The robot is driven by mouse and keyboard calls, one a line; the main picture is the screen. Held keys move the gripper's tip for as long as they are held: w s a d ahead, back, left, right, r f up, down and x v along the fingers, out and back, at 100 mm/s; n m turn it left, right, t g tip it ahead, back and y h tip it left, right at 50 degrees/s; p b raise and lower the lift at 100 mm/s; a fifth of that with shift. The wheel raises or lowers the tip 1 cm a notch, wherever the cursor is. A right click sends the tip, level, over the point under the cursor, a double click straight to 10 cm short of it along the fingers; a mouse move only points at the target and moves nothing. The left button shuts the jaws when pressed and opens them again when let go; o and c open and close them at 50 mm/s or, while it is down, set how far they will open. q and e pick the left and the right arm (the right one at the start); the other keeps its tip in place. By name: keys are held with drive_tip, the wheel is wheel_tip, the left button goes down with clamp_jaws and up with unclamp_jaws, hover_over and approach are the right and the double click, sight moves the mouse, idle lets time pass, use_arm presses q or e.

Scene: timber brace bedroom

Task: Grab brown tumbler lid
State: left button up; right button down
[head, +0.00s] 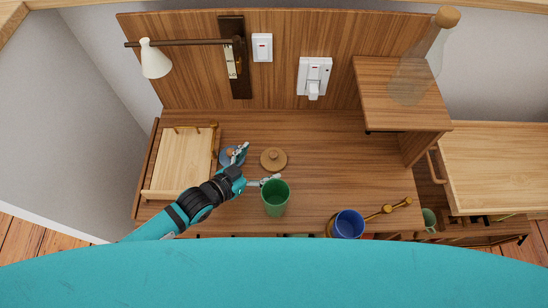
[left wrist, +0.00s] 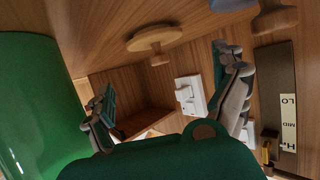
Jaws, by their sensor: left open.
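The brown tumbler lid (head: 273,160) is a round wooden disc with a small knob, lying on the desk just behind the green tumbler (head: 276,196). My left gripper (head: 260,165) is open, its fingers spread to the left of the lid, one towards the back and one near the tumbler's rim. In the left wrist view the lid (left wrist: 150,39) shows beyond the open fingers of my left gripper (left wrist: 168,88), with nothing between them. The green tumbler (left wrist: 38,110) fills the left side there. My right gripper is not in view.
A blue lid (head: 228,157) lies partly hidden by the left gripper's rear finger. A wooden tray (head: 182,165) is at left. A blue cup (head: 348,223) stands front right. A raised shelf (head: 398,88) holds a glass bottle (head: 413,78). Desk right of the lid is clear.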

sight(271, 157)
use_arm(q)
drive_tip(key=shift+w+d+f, duration=0.25)
drive_tip(key=shift+w+d, duration=0.2)
drive_tip(key=shift+w, duration=0.05)
drive_tip(key=x, duration=0.4)
drive_tip(key=shift+f, duration=0.1)
drive_tip(key=shift+w+d+f, duration=0.15)
drive_tip(key=shift+w+d, duration=0.15)
drive_tip(key=c, duration=0.9)
clamp_jaws()
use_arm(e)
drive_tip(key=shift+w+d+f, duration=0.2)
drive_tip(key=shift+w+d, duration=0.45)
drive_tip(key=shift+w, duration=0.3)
